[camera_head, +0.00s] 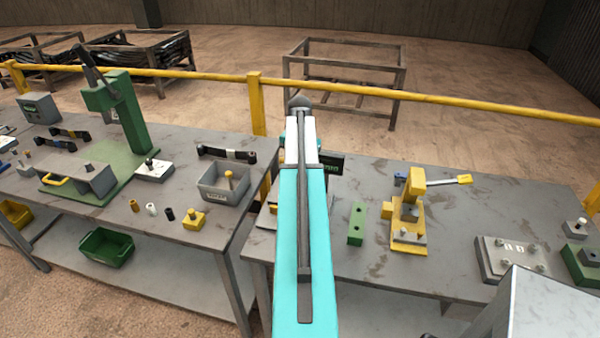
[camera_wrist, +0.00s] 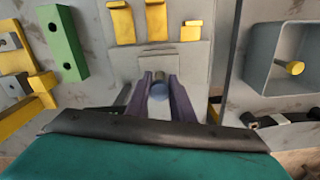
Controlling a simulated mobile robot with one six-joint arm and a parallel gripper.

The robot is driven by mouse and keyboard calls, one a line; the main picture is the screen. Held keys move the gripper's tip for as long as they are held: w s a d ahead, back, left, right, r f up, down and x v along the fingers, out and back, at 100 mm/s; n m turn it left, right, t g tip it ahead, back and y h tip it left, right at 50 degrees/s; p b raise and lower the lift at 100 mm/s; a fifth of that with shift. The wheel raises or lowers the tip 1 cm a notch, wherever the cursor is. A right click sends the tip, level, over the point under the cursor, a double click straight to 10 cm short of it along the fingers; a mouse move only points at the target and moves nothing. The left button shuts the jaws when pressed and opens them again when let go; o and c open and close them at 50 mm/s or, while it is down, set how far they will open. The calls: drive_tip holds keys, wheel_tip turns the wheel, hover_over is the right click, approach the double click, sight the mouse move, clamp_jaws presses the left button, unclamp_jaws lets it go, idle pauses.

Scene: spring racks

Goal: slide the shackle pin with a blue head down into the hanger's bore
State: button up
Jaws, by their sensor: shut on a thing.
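My gripper (camera_wrist: 161,92) is shut in the wrist view, its two dark fingers on either side of a round blue head, which I take for the shackle pin (camera_wrist: 158,91). The pin's shank is hidden below its head. A grey block with a raised middle (camera_wrist: 158,61) lies just beyond the fingertips, on a light grey plate (camera_wrist: 128,62); it may be the hanger. Its bore does not show, and I cannot tell whether the pin touches or enters it. In the head view my own arm hides the gripper, the pin and the block.
Yellow brackets (camera_wrist: 156,20) stand beyond the block. A green bar (camera_head: 356,222) and a yellow clamp fixture (camera_head: 409,225) stand on the right table. A grey bin (camera_head: 218,194) holding a yellow-headed pin is on the left table. A yellow rail (camera_head: 450,99) runs behind.

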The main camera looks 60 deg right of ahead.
drive_tip(key=shift+f, duration=0.7)
idle(0.4)
drive_tip(key=o, duration=1.5)
drive_tip(key=shift+c, duration=0.2)
drive_tip(key=shift+r, duration=0.1)
drive_tip(key=shift+r+p, duration=1.9)
drive_tip(key=shift+r, duration=1.55)
drive_tip(key=shift+f, duration=0.1)
